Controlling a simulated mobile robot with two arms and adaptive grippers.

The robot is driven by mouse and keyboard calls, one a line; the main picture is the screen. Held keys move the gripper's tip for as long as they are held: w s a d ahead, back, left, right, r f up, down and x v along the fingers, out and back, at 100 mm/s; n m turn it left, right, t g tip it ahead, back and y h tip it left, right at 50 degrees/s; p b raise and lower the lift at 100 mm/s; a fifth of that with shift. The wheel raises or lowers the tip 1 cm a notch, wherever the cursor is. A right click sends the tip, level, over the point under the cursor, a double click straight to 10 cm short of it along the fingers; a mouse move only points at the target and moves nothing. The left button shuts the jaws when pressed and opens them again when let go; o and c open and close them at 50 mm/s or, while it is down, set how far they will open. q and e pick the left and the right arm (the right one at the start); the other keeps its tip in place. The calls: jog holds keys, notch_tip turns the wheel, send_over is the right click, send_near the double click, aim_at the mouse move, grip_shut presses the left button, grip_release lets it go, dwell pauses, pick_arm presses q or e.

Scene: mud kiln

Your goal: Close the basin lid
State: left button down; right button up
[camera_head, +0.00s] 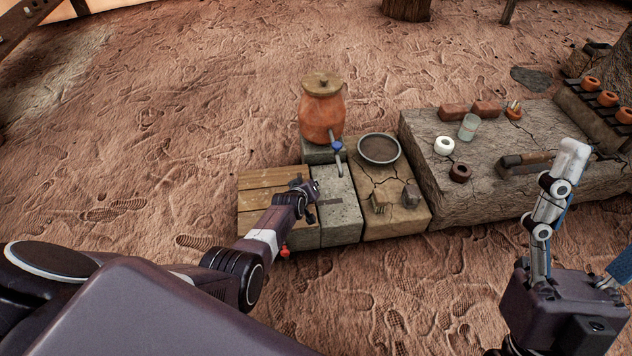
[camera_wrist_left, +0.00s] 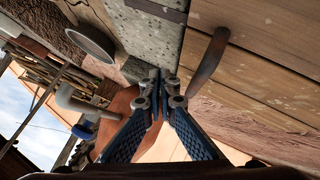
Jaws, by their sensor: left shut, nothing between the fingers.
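A wooden plank panel (camera_head: 265,188), which looks like the basin lid, lies flat left of the grey stone block (camera_head: 343,208). In the left wrist view the planks (camera_wrist_left: 270,35) carry a curved brown handle (camera_wrist_left: 208,62). My left gripper (camera_head: 313,188) is over the border between the planks and the stone block. In the left wrist view the left gripper's fingertips (camera_wrist_left: 161,82) are together and empty, beside the handle and apart from it in the picture. A dark slot shows in the stone block; the arm partly hides this area.
A clay jar (camera_head: 322,112) with a blue-handled tap (camera_head: 337,147) stands behind the stone block. Right of it is a cracked slab with a round dish (camera_head: 379,149). A larger stone bench (camera_head: 430,160) holds cups, bricks and tools. The ground at left is clear.

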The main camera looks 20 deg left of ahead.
pick_arm(q)
jog(key=shift+s+d+r+p, duration=0.3)
jog(key=shift+r+p, duration=0.15)
jog(key=shift+p, duration=0.1)
jog(key=shift+s+d+r+p, duration=0.2)
jog(key=shift+s+r+p, duration=0.05)
jog(key=shift+r+p, duration=0.25)
pick_arm(e)
jog(key=w+f+g+h+p, duration=0.1)
jog(key=w+f+g+h, duration=0.1)
jog(key=w+f+g, duration=0.5)
jog(key=w+f+g+h+p, duration=0.15)
jog(key=w+f+g, duration=0.3)
jog(key=f, duration=0.55)
pick_arm(q)
jog(key=s+d+r+p, duration=0.2)
jog(key=s+r+p, duration=0.1)
jog(key=s+r, duration=0.1)
jog(key=shift+d+r, duration=0.4)
jog(key=shift+r, duration=0.05)
pick_arm(e)
jog(key=s+d+f+g+h, duration=0.1)
jog(key=s+f+g, duration=0.3)
jog(key=f, duration=0.4)
jog(key=s+d+f+g+h, duration=0.2)
jog(key=s+f+g, duration=0.2)
jog(key=f, duration=0.5)
jog(key=shift+s+d+m+g, duration=0.25)
jog(key=shift+m+g, duration=0.15)
jog(key=shift+g, duration=0.05)
